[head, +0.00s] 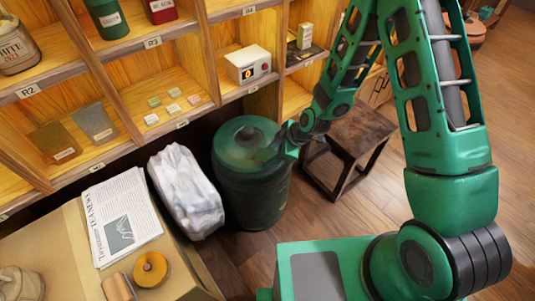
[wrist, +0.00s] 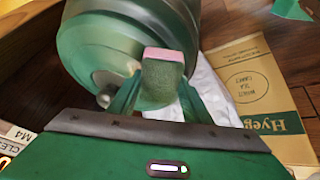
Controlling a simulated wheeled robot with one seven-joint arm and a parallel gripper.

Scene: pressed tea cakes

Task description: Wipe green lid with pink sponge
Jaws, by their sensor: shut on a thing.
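The green lid (head: 238,132) tops a dark green barrel (head: 250,200) standing on the floor in the head view. The lid also fills the upper left of the wrist view (wrist: 88,48), with a darker smeared patch seen in the head view. My gripper (wrist: 160,90) is shut on the pink sponge (wrist: 164,54), which shows a pink strip and a green-grey face between the fingers. In the head view my wrist (head: 292,138) is at the lid's right edge, and the sponge is not clear there. I cannot tell whether the sponge touches the lid.
A white plastic bag (head: 185,188) stands left of the barrel. A cardboard box (head: 75,262) with a newspaper (head: 125,215) is at the lower left. Wooden shelves (head: 130,40) rise behind, and a dark wooden stool (head: 362,130) stands to the right.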

